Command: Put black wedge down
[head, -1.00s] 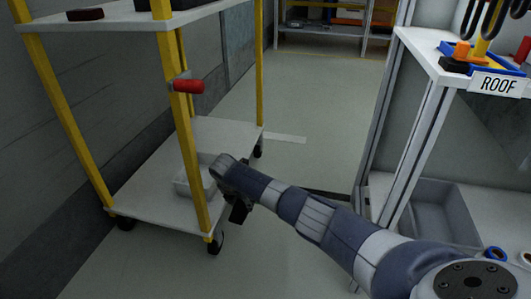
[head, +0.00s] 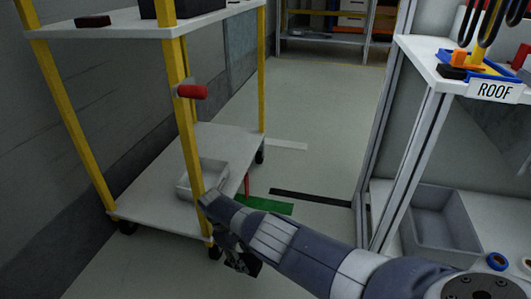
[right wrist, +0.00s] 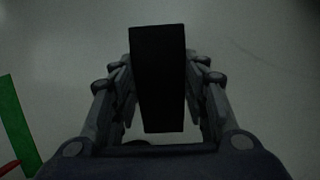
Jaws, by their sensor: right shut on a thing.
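The black wedge (right wrist: 158,80) is between the fingers of my right gripper (right wrist: 160,90) in the right wrist view, and the fingers are shut on it from both sides. Pale floor shows behind it. In the head view my right gripper (head: 238,258) is low, just right of the cart's front corner wheel. The dark wedge (head: 246,264) shows only in part there, at the end of the gripper. I cannot tell how high it is above the floor. My left gripper is not in view.
A white cart (head: 150,200) with yellow posts stands at the left, with a grey bin (head: 203,176) on its lower shelf. A green strip (head: 266,205) and a black strip (head: 310,198) lie on the floor. A ROOF-labelled shelf unit (head: 420,62) stands at the right.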

